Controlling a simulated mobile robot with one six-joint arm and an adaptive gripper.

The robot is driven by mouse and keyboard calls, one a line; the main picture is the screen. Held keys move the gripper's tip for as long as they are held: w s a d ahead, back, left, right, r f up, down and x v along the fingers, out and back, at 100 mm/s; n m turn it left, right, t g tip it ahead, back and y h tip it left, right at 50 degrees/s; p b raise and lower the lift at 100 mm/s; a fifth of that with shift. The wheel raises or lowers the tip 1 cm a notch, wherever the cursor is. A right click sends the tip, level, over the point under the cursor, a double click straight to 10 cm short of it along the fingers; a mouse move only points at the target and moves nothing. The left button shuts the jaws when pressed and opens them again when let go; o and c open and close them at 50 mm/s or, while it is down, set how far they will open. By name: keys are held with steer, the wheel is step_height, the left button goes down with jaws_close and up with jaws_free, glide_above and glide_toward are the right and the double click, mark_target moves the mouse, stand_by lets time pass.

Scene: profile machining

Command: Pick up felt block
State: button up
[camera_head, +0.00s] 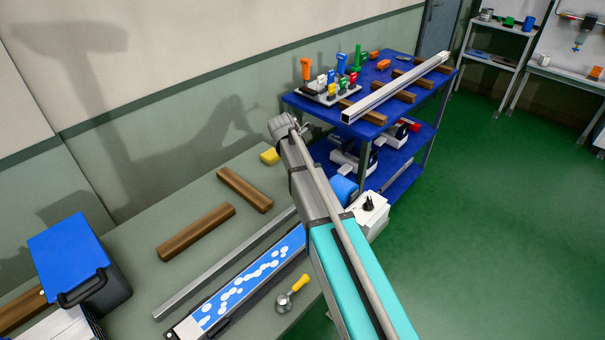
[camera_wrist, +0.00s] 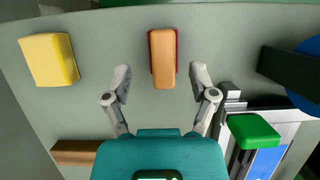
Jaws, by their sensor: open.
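A small block with an orange-tan top and a dark red lower layer, which I take to be the felt block (camera_wrist: 162,60), lies on the grey-green bench in the wrist view. My gripper (camera_wrist: 160,75) is open above the bench. Its two fingers are apart, one on each side of the block's near end, and the block's far part reaches beyond the fingertips. I cannot tell whether the fingers are level with the block, and no contact shows. In the head view my arm hides the block and most of my gripper.
A yellow block (camera_wrist: 50,60) lies left of the felt block; it also shows in the head view (camera_head: 270,156). A green block (camera_wrist: 252,131) and a dark bar (camera_wrist: 290,74) are to the right. Wooden bars (camera_head: 195,232) and a long metal profile (camera_head: 225,264) lie on the bench.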

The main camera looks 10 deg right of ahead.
steer(key=shift+f, duration=0.15)
steer(key=b+x, duration=0.3)
steer(key=shift+s+a+f, duration=0.1)
steer(key=shift+s, duration=0.1)
steer(key=shift+b+x, duration=1)
jaws_close()
